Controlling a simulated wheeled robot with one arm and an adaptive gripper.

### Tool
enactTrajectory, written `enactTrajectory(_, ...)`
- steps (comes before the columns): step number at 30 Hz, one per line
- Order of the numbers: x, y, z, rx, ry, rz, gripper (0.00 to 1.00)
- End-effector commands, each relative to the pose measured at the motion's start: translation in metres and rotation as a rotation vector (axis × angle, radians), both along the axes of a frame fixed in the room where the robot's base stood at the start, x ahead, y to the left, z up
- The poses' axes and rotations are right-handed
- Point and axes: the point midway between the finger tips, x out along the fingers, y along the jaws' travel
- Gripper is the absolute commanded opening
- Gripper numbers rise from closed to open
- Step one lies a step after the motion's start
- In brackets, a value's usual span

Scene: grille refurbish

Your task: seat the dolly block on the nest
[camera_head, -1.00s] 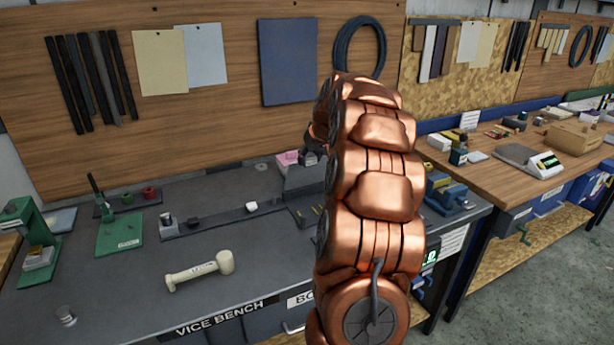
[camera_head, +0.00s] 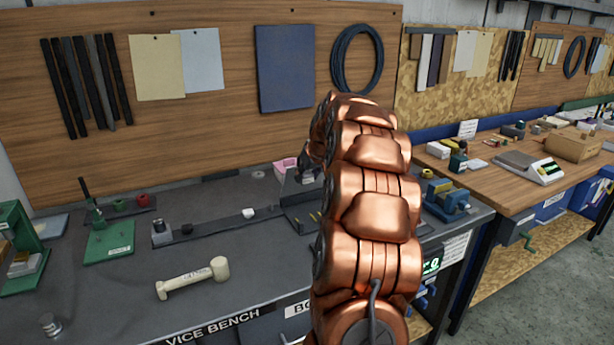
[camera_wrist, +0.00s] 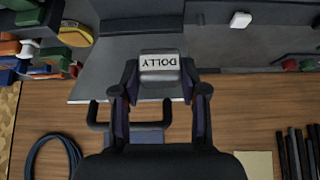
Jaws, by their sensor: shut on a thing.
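The dolly block (camera_wrist: 160,64), a pale grey block with a white DOLLY label, is between the fingers of my gripper (camera_wrist: 160,80) in the wrist view. The gripper is shut on it, one finger on each side. A grey flat surface (camera_wrist: 95,72) lies behind and below the block in that view; I cannot tell the gap between them. In the head view my copper arm hides the block and most of the gripper. I cannot make out for certain which fixture is the nest.
A cream mallet (camera_head: 193,279) lies on the vice bench (camera_head: 110,290). A dark rail (camera_head: 215,224) bears a small white block (camera_head: 248,213). A green stand (camera_head: 110,240) is at left, a pink item (camera_head: 285,165) near the arm. The bench front is mostly clear.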

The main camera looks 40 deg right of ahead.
Motion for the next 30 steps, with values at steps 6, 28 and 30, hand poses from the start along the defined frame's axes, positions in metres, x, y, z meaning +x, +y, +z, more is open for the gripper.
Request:
enactTrajectory(6, -0.001, 0.000, -0.002, -0.003, -0.001, 0.000, 0.00)
enactTrajectory(28, -0.001, 0.001, -0.058, 0.000, 0.000, 0.000, 0.00)
enactTrajectory(30, -0.001, 0.000, -0.064, -0.001, -0.001, -0.001, 0.00)
